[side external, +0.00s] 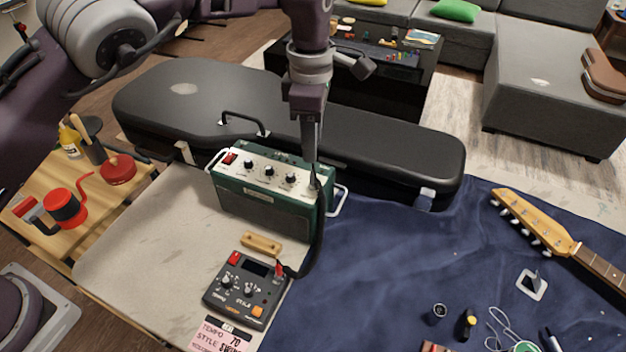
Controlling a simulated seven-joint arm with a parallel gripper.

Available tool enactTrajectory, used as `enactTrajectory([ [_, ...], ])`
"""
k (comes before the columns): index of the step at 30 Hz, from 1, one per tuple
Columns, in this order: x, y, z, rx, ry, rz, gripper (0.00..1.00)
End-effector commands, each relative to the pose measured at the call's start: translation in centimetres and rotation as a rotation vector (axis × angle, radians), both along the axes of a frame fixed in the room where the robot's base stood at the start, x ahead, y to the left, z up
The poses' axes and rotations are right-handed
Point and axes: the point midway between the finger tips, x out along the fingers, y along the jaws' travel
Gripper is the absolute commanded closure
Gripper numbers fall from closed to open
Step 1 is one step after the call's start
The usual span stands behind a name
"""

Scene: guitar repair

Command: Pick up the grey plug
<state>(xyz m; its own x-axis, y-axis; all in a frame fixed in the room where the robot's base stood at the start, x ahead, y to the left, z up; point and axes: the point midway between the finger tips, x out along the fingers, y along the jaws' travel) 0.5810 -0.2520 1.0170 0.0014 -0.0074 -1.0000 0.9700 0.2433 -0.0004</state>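A dark cable (321,230) runs from the right end of the top of the green amplifier (262,217) down to the drum-machine pedal (245,289). Its upper end, a dark slim plug (314,182), stands upright at the amplifier's control panel. I cannot clearly make out its grey colour at this size. My gripper (312,156) points straight down right above this plug, its fingertips at or very close to its top. The fingers are seen nearly edge-on, so I cannot tell whether they are open or closed on the plug.
A black guitar case (190,100) lies behind the amplifier, close to my gripper. The amplifier has white side handles. A small wooden block (261,243) lies before it. A blue cloth (380,270) with tools and a guitar neck (540,220) covers the right side.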

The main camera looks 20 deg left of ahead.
Motion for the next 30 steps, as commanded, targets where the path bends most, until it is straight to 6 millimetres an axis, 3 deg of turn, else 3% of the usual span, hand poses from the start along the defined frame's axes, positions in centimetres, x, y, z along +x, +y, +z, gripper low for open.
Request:
enactTrajectory([
  [13,-0.6,-0.4,-7.1,0.009,0.004,0.017,0.62],
  [21,-0.5,-0.4,-7.7,0.007,0.001,0.017,0.62],
  [27,-0.5,-0.4,-7.7,0.007,0.001,0.017,0.99],
  [30,-0.5,-0.4,-7.7,0.007,0.001,0.016,1.00],
])
